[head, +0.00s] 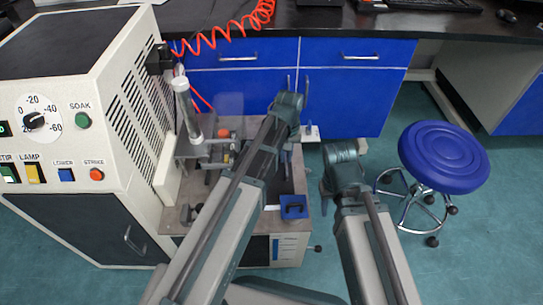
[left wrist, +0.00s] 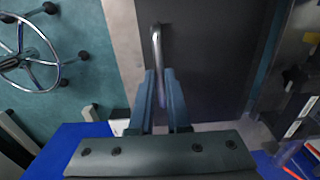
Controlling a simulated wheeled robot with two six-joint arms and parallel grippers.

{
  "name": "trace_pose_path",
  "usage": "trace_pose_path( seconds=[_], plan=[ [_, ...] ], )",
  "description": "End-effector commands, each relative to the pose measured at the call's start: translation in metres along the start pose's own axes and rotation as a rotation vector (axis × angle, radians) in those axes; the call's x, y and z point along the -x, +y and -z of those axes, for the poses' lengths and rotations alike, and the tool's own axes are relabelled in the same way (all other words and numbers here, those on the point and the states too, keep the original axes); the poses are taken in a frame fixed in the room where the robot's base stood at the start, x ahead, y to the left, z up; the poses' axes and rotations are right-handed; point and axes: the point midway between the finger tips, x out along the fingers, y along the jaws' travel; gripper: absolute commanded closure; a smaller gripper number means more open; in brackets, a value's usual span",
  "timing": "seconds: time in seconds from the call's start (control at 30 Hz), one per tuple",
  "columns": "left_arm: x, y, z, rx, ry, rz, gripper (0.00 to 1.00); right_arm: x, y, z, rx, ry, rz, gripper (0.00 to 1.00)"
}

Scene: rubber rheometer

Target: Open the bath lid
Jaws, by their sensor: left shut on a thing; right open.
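The bath lid (left wrist: 215,60) is a dark flat panel in the left wrist view. A bare metal bar handle (left wrist: 156,42) stands on it near its left edge. My left gripper (left wrist: 160,92) is shut on this handle, with one blue-grey finger on each side. In the head view my left gripper (head: 287,112) is over the far right part of the machine's bench, its fingertips hidden. There my left arm covers much of the lid; I cannot tell whether it is raised. My right gripper (head: 334,180) is open and empty, right of the bench.
The control cabinet (head: 120,100) with knob and buttons stands at left. A vertical metal cylinder (head: 187,110) rises beside it on the bench. A small blue block (head: 293,207) is at the bench front. Blue cupboards (head: 350,95) stand behind. A blue stool (head: 443,157) is right; floor around it is free.

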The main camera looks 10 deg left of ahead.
Motion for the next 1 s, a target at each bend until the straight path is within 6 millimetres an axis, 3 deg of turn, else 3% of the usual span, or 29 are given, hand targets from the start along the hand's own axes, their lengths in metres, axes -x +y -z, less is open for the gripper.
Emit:
trace_pose_path(
  seconds=[0.03,0.2,0.43,0.63,1.0],
  plan=[
    [0.000,0.017,0.002,-0.007,-0.001,-0.002,1.00,0.000,0.000,0.000,0.000,0.000,0.000,0.50],
    [0.000,0.058,0.002,-0.005,-0.001,-0.002,1.00,0.000,0.000,0.000,0.000,0.000,0.000,0.50],
    [0.000,0.096,0.001,-0.003,-0.001,-0.002,1.00,0.000,0.000,0.000,0.000,0.000,0.000,0.50],
    [0.000,0.108,0.000,-0.001,-0.001,-0.002,1.00,0.000,0.000,0.000,0.000,0.000,0.000,0.50],
    [0.000,0.109,0.000,0.000,-0.001,-0.001,1.00,0.000,0.000,0.000,0.000,0.000,0.000,0.50]
  ],
)
